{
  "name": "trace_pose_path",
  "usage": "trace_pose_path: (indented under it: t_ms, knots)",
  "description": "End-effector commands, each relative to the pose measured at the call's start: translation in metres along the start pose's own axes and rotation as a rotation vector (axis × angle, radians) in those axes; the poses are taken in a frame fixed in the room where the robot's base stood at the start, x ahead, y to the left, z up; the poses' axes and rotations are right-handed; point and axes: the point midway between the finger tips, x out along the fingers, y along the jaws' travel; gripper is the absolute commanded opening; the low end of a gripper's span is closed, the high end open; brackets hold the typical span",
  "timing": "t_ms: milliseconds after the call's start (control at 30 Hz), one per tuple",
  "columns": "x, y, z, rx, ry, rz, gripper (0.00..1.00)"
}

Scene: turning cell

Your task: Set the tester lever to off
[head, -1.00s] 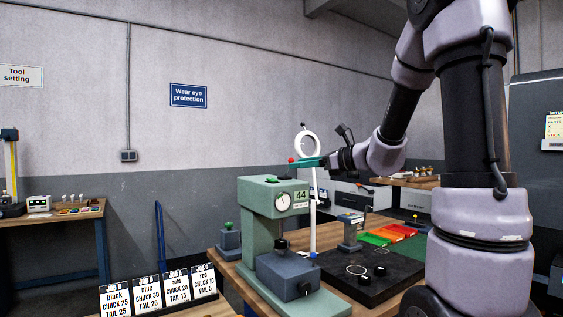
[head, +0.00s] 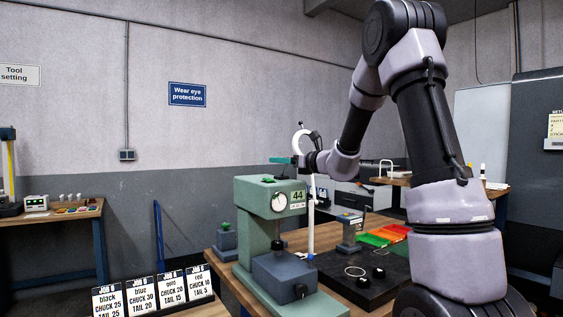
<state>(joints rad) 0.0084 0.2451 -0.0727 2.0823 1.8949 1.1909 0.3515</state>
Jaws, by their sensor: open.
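The tester appears to be the green machine (head: 256,205) on the bench, with a round dial and a display reading 44. A small green knob (head: 268,180) sits on its top. A dark knob (head: 299,291) is on the front of the grey block at its base. I cannot make out which part is the lever, or its setting. My gripper (head: 284,160) is open, with teal fingers pointing left. It is above the tester's head in the picture, apparently clear of it. The fingers are small and seen side-on.
A white ring on a post (head: 310,190) stands behind my gripper. A black board (head: 385,285), a small grey stand (head: 349,230) and green, orange and red trays (head: 385,238) lie to the right. Job cards (head: 155,292) stand at lower left.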

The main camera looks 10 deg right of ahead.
Motion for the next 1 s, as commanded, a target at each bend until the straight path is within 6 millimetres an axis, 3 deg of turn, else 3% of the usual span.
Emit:
trace_pose_path:
  t_ms: [300,433,467,1000]
  knots:
    - [0.003,0.0001,0.0,0.0,0.0,0.0,0.56]
    - [0.0029,0.0001,0.0,0.0,0.0,0.0,0.06]
    - [0.0028,0.0001,0.0,0.0,0.0,0.0,0.0]
    - [0.0025,0.0,0.0,-0.001,0.0,0.0,0.0]
